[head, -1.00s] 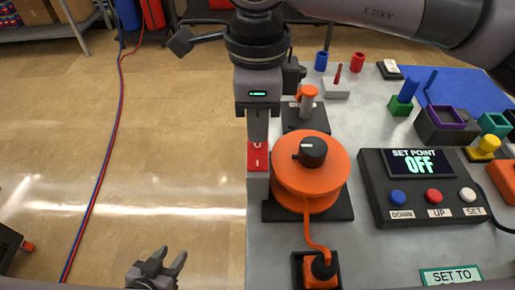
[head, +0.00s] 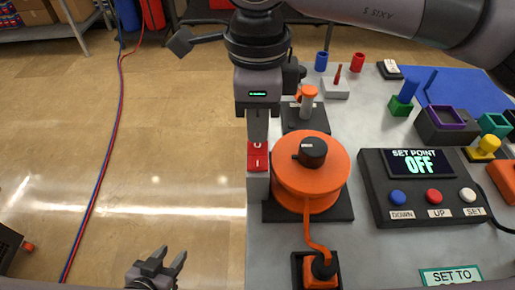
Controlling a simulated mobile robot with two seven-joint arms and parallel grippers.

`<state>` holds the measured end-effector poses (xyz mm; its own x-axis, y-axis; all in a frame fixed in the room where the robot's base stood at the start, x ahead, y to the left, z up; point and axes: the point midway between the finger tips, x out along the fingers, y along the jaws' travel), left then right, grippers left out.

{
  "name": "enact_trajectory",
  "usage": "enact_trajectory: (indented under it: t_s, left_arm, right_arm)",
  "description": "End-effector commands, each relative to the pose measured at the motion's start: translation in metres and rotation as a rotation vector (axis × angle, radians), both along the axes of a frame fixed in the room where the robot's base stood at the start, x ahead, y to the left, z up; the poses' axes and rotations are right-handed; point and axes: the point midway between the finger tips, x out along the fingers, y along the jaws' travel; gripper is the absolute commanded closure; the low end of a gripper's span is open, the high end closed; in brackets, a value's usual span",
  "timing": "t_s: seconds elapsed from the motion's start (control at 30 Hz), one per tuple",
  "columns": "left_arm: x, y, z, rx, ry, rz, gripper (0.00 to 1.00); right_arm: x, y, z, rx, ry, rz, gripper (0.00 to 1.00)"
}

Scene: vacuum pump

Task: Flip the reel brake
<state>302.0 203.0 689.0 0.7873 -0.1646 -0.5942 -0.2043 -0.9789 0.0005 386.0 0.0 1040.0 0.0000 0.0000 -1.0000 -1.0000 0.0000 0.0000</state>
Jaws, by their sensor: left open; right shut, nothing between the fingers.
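An orange reel (head: 290,190) with a black knob (head: 312,152) on top stands on a black base at the table's left edge. An orange cable runs from it to a black and orange socket (head: 320,272). A red rocker switch (head: 258,157) marked O and I sits on a grey block just left of the reel. My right gripper (head: 257,138) points down at the switch's O end, shut and empty; I cannot tell whether it touches. My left gripper (head: 173,262) is open and empty at the bottom, over the floor, left of the table.
A control box (head: 420,188) reading SET POINT OFF with several buttons stands right of the reel. Behind the reel is a black stand with an orange-topped grey part (head: 306,100). Coloured blocks and a blue mat (head: 455,85) fill the back right.

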Motion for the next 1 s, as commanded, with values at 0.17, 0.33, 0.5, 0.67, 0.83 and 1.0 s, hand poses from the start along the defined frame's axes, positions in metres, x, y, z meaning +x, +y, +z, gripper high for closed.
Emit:
enact_trajectory:
  t_s: [0.17, 0.33, 0.5, 0.67, 0.83, 1.0]
  left_arm:
    - [0.0001, 0.0, 0.0, 0.0, 0.0, 0.0, 0.57]
    - [0.0002, 0.0, -0.0001, 0.0, 0.0, 0.0, 0.57]
    - [0.0002, 0.0, -0.002, 0.0, 0.0, 0.0, 0.57]
    - [0.0001, 0.0, -0.0044, 0.0, 0.0, 0.0, 0.57]
    - [0.0001, -0.0001, -0.0068, 0.0, 0.0, 0.0, 0.57]
    - [0.0, -0.0001, -0.0092, 0.0, 0.0, 0.0, 0.57]
  right_arm:
    - [0.0, 0.0, 0.0, 0.0, 0.0, 0.0, 1.0]
    - [0.0, 0.0, -0.0002, 0.0, 0.0, 0.0, 1.0]
    - [0.0, 0.0, -0.0022, 0.0, 0.0, 0.0, 1.0]
    - [0.0, 0.0, -0.0048, 0.0, 0.0, 0.0, 1.0]
    - [0.0, 0.0, -0.0074, 0.0, 0.0, 0.0, 1.0]
    - [0.0, 0.0, -0.0099, 0.0, 0.0, 0.0, 1.0]
